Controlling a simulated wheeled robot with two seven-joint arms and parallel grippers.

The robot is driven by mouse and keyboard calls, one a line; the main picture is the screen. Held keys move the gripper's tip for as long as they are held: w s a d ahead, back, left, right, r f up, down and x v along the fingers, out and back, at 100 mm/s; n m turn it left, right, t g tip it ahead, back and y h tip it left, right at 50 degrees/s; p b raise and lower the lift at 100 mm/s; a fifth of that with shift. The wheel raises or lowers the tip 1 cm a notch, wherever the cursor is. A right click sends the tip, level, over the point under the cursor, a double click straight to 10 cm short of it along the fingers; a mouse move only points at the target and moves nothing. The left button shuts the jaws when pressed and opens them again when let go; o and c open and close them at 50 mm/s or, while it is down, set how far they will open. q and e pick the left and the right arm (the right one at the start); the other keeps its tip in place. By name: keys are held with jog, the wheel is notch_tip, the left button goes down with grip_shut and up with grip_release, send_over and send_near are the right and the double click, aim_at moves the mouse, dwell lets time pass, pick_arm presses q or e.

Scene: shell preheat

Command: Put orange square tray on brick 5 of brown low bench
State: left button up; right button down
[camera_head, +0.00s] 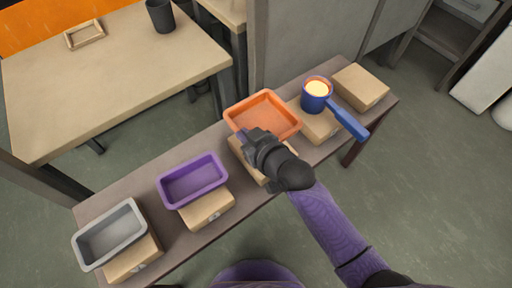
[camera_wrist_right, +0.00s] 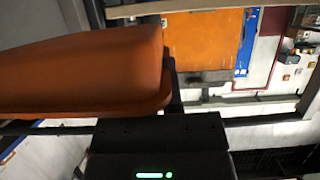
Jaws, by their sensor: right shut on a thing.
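The orange square tray (camera_head: 263,116) is over the middle of the brown low bench (camera_head: 158,238). My right gripper (camera_head: 255,136) is shut on the tray's near rim. In the right wrist view the tray (camera_wrist_right: 85,70) fills the upper left, with a dark finger (camera_wrist_right: 173,88) at its edge. A tan brick (camera_head: 243,158) is partly hidden below the tray and gripper; I cannot tell whether the tray touches it. The brick (camera_head: 360,88) at the bench's right end is bare on top. My left gripper is not in view.
A blue pan (camera_head: 316,95) with yellow contents stands on the brick between tray and bare brick, its handle (camera_head: 349,122) pointing lower right. A purple tray (camera_head: 192,181) and a grey tray (camera_head: 110,234) sit on bricks to the left. A table (camera_head: 120,80) stands behind.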

notch_tip(320, 180, down, 10)
jog(key=b, duration=0.5)
jog(key=shift+r+b, duration=0.25)
jog(key=shift+b, duration=0.1)
jog(key=shift+r, duration=0.3)
jog(key=shift+f, duration=0.1)
jog(key=c, duration=1.1)
grip_release()
jog(key=shift+d, duration=0.1)
jog(key=shift+c, duration=0.2)
jog(key=o, duration=0.4)
jog(key=shift+c, duration=0.2)
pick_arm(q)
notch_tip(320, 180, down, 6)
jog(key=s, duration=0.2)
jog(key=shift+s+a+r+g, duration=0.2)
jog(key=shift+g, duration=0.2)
